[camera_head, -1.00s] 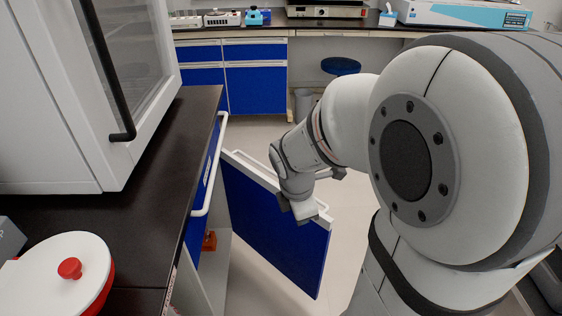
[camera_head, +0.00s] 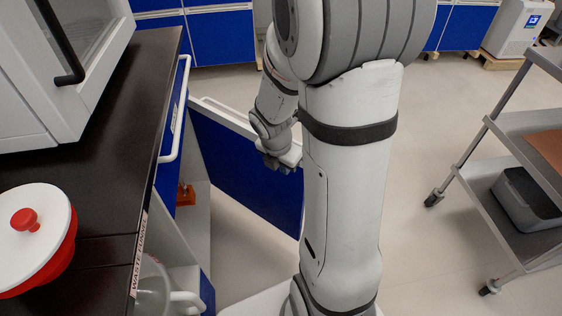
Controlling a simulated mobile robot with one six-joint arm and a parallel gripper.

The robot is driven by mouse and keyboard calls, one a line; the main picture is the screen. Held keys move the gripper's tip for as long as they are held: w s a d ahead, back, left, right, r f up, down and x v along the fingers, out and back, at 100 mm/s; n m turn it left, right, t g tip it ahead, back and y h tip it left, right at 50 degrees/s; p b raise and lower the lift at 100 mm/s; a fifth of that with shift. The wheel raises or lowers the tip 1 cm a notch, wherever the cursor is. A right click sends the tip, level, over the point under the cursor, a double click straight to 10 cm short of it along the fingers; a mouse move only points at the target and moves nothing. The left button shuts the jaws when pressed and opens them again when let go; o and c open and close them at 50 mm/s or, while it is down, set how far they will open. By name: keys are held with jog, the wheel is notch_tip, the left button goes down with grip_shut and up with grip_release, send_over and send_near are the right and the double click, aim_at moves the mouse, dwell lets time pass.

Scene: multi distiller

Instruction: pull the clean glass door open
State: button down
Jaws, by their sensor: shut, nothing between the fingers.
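A white-framed glass door (camera_head: 93,22) with a black bar handle (camera_head: 62,45) is on the white cabinet at the upper left, cut off by the frame; it looks shut. A blue cupboard door (camera_head: 240,165) under the bench stands swung open, with a white top edge. My gripper (camera_head: 281,165) is at the upper outer part of this blue door, close to its top edge. Its dark fingers are shut and empty. Whether they touch the door cannot be told. My arm hides the door's outer edge.
A dark bench top (camera_head: 110,125) runs along the left, with a white-lidded red pot (camera_head: 30,240) on it. A red object (camera_head: 186,193) is in the open cupboard. A grey wheeled cart (camera_head: 520,160) stands at the right. Floor between the arm and cart is free.

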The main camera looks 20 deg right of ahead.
jog(key=w+d, duration=0.2)
jog(key=d, duration=0.1)
jog(key=shift+d+r, duration=0.15)
jog(key=shift+d, duration=0.05)
